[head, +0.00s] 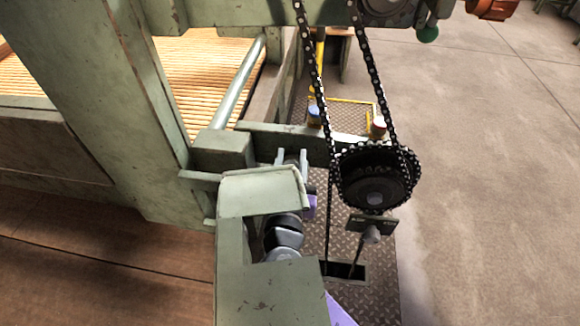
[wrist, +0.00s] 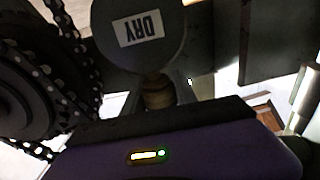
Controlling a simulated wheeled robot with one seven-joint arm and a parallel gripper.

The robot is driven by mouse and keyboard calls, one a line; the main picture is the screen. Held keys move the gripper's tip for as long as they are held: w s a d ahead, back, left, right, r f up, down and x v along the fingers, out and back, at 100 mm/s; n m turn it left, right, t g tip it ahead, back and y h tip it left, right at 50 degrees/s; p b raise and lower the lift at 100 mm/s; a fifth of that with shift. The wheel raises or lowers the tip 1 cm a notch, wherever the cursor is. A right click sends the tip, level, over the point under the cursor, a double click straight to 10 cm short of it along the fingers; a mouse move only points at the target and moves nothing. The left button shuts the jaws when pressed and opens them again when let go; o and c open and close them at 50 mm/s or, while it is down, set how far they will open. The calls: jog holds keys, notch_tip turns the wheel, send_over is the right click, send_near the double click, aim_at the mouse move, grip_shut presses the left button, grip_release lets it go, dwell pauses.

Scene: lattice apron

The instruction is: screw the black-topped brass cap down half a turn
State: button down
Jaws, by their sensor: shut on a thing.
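A brass piece (wrist: 158,92), which I take for the brass cap, shows in the wrist view just past the dark edge of my gripper's purple body. Its lower part is hidden by that edge, and I cannot make out its black top. A dark round disc (wrist: 140,30) with a white label reading "DRY", upside down, is right above it in the picture. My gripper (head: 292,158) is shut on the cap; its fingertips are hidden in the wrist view. In the head view the cap is hidden, and a green machine casing covers much of my arm.
A chain wheel (head: 376,178) with a hanging chain is close to the right of my gripper; it also shows at left in the wrist view (wrist: 20,95). The green casing (head: 260,190) stands in front. Blue-topped (head: 313,111) and red-topped (head: 379,126) fittings are behind. Open floor lies right.

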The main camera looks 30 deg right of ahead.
dwell(0.4)
jog(key=c, duration=1)
grip_release()
jog(key=shift+s, duration=0.1)
jog(key=v, duration=0.7)
jog(key=shift+s+a, duration=0.25)
jog(key=shift+a, duration=0.05)
jog(key=shift+o, duration=0.2)
